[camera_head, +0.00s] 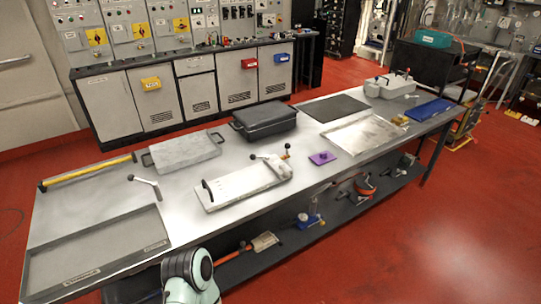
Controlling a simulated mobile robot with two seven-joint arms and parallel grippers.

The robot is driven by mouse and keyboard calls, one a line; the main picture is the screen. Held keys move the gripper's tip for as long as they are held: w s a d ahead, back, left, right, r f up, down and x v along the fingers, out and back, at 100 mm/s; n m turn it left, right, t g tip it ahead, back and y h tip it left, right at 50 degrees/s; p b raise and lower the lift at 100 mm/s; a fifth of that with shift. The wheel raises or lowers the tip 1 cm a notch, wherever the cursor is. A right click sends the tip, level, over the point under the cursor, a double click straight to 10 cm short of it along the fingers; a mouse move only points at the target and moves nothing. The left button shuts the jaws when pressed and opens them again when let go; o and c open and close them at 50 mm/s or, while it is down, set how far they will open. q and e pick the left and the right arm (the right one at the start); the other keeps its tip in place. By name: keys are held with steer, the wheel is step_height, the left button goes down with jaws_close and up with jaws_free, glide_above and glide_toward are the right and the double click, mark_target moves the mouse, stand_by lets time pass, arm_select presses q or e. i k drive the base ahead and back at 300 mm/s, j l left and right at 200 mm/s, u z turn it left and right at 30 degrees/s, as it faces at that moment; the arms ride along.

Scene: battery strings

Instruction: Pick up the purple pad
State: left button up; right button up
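The purple pad (322,160) lies flat on the grey metal table (350,172), right of the middle and close to the near edge. A small darker purple part stands on its top. Nothing touches the pad, and it is in full view. A rounded pale link of one of my arms shows at the bottom edge, left of the middle, well away from the pad. Neither of my grippers can be seen.
A long pale device with a lever (246,184) stands left of the pad. A black case (263,124) and a dark mat (333,108) lie behind. A metal plate (381,133) lies to the right. A grey tray (95,265) sits at the left end.

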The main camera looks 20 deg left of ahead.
mark_target(322, 158)
steer(key=u, duration=0.7)
steer(key=i+l+u, duration=0.65)
steer(key=l+u, duration=0.2)
steer(key=j, duration=0.1)
